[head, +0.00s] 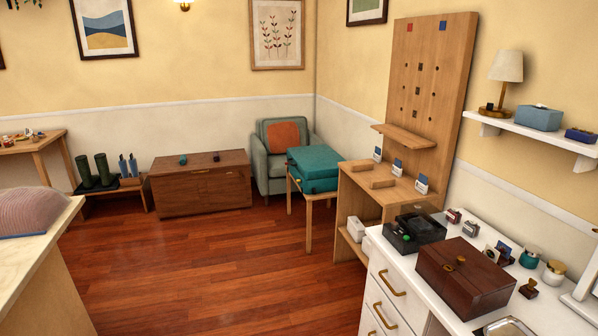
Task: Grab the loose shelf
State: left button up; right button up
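A tall light-wood board (425,75) with rows of dark holes stands against the right wall. A narrow wooden shelf (404,136) juts out from its lower part and looks slightly tilted; whether it is fixed or loose I cannot tell. Below it is a wooden unit (350,190) with an open front. Small wooden blocks (382,183) and several small cards (397,167) stand on its top. Neither of my grippers is in view.
A white dresser (385,290) with a brown box (465,276) and a black case (414,230) fills the right foreground. A teal case (314,170) on a stand is left of the wooden unit. A counter (30,262) stands at left. The wooden floor (215,265) between is clear.

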aim_at(406, 138)
jog(key=i, duration=1.15)
jog(key=i+z, duration=0.1)
jog(key=i, duration=1.05)
jog(key=j, duration=0.1)
